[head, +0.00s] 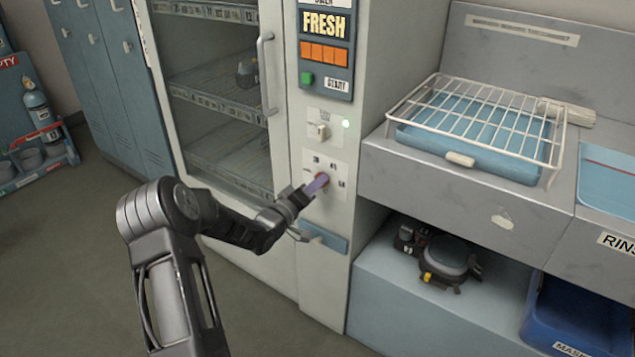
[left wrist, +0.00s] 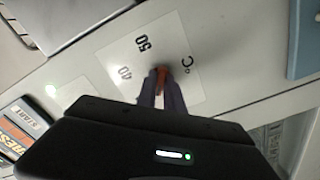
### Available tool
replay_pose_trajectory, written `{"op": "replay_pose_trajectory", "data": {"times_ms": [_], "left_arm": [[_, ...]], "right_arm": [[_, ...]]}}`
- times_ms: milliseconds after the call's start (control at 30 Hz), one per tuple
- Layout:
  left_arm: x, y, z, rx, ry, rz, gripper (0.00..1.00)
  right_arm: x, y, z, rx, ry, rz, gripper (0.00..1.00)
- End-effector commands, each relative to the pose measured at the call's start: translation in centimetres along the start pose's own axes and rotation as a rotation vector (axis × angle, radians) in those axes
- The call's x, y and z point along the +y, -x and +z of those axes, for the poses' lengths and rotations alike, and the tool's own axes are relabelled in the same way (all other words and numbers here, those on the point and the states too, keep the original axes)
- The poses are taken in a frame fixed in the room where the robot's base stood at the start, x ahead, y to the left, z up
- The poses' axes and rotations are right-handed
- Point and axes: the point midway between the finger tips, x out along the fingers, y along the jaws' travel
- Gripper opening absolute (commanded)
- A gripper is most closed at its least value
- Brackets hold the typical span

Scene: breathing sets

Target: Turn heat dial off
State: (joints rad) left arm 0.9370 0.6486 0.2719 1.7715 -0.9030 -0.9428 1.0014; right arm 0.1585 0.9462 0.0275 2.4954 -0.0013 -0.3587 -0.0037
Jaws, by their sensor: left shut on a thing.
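The heat dial (head: 321,179) is a small red-orange knob on a white label plate (head: 341,194) low on the cabinet's front column. In the left wrist view the dial (left wrist: 161,75) shows between my fingertips, with the marks 40, 50 and °C around it on the label (left wrist: 122,57). My left gripper (head: 317,184) is shut on the dial, its fingers reaching it from the front left. The fingers and the wrist hide part of the dial, so its exact setting cannot be read. My right gripper is in neither view.
A switch (head: 318,131) with a green light sits above the dial, and a blue handle (head: 324,238) below. The glass cabinet door (head: 218,90) is at the left. A counter with a wire rack (head: 480,118) stands at the right. A mask assembly (head: 440,259) lies on the lower shelf.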

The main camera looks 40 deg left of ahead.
Motion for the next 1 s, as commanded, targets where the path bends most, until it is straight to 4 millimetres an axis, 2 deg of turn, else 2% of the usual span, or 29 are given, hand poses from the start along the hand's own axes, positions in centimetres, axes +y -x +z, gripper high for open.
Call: {"op": "replay_pose_trajectory", "data": {"times_ms": [600, 1000], "left_arm": [[-0.1, 0.1, 0.1, -0.001, 0.539, -0.004, 0.00], [-0.1, 0.1, 0.1, -0.001, 0.668, -0.003, 0.00]], "right_arm": [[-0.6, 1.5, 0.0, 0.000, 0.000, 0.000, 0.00], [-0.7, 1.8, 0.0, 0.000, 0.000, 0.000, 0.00]]}}
